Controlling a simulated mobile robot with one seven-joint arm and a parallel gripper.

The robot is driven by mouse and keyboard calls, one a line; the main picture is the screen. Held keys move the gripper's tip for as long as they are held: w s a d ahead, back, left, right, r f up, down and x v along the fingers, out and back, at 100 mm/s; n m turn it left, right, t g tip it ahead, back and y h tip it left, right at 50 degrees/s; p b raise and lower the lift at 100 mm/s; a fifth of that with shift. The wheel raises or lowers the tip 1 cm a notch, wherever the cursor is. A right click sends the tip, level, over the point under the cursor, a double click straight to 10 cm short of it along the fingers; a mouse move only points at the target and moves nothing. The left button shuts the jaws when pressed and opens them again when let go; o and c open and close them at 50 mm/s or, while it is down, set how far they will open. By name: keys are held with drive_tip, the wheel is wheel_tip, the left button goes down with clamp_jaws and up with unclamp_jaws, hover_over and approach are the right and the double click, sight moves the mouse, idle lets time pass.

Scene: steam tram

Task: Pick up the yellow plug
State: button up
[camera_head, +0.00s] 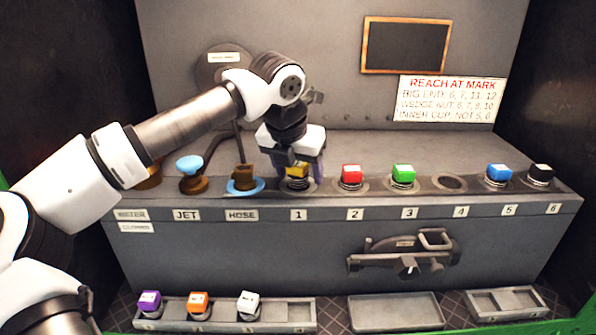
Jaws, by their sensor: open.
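The yellow plug (297,170) sits in the socket labelled 1 on the grey shelf, partly hidden by my gripper. My gripper (297,165) is open and points down right over the yellow plug, with its fingers at the plug's sides. I cannot tell whether the fingers touch it.
A red plug (351,175), green plug (403,175), blue plug (499,174) and black plug (541,174) stand in sockets to the right. Socket 4 (449,183) is empty. Light-blue valve parts (190,166) are left. Purple, orange and white plugs stand in a low tray (275,314).

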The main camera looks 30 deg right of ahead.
drive_tip(key=shift+r, duration=0.1)
clamp_jaws()
idle(0.3)
